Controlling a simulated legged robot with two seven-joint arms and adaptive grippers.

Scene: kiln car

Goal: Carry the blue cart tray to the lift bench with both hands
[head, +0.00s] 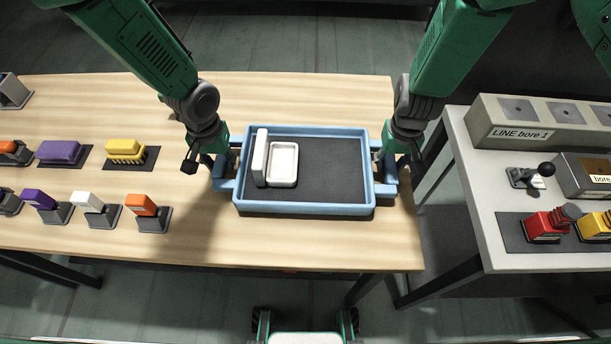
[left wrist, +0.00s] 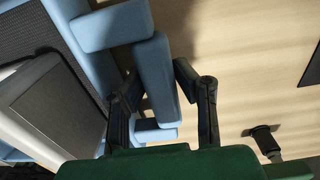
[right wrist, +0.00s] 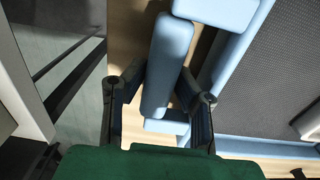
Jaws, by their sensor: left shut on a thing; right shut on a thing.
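The blue cart tray (head: 304,210) is at the right part of the wooden table, level, with a dark mat inside. In it are a shallow white dish (head: 284,163) and a white upright slab (head: 259,158). My left gripper (head: 219,168) is shut on the tray's left handle, a blue bar that shows between its fingers in the left wrist view (left wrist: 155,78). My right gripper (head: 391,166) is shut on the right handle, which shows in the right wrist view (right wrist: 166,65). I cannot tell whether the tray touches the table. No bench is labelled as the lift bench.
A grey-topped bench (head: 478,180) stands to the right across a gap, holding a "LINE bore 1" block (head: 535,120), a black-knobbed lever (head: 532,176) and red and yellow pieces. Purple, yellow, white and orange blocks sit on the wooden table's (head: 330,245) left side.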

